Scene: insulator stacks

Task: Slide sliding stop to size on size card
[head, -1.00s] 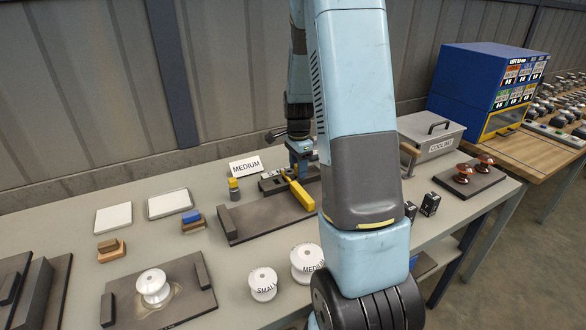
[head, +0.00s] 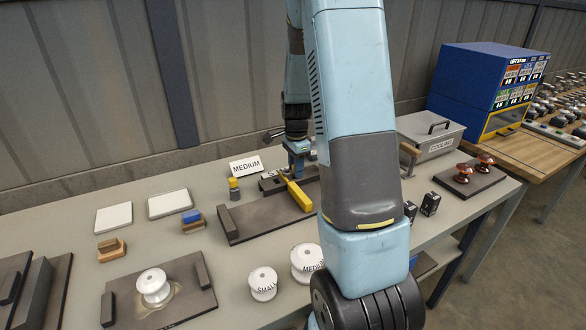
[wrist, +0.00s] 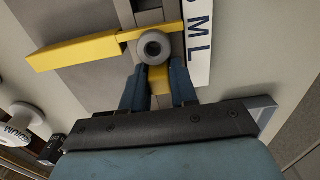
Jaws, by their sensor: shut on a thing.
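The sliding stop is yellow, with a long bar (wrist: 75,55) and a round grey knob (wrist: 153,47) in the wrist view. Its bar also shows in the head view (head: 297,194), lying across the dark fixture plate (head: 262,217). My gripper (wrist: 158,82) is shut on the stop's yellow block, one blue finger on each side. In the head view my gripper (head: 296,172) is low over the rail. A white scale (wrist: 198,42) lettered S, M, L runs beside the rail; the knob is nearest L. The size card (head: 246,167) reads MEDIUM and stands behind the fixture.
White spools (head: 263,284) marked SMALL and MEDIUM stand in front. A grey COOLING box (head: 430,135) is at the right. White pads (head: 170,204) lie at the left.

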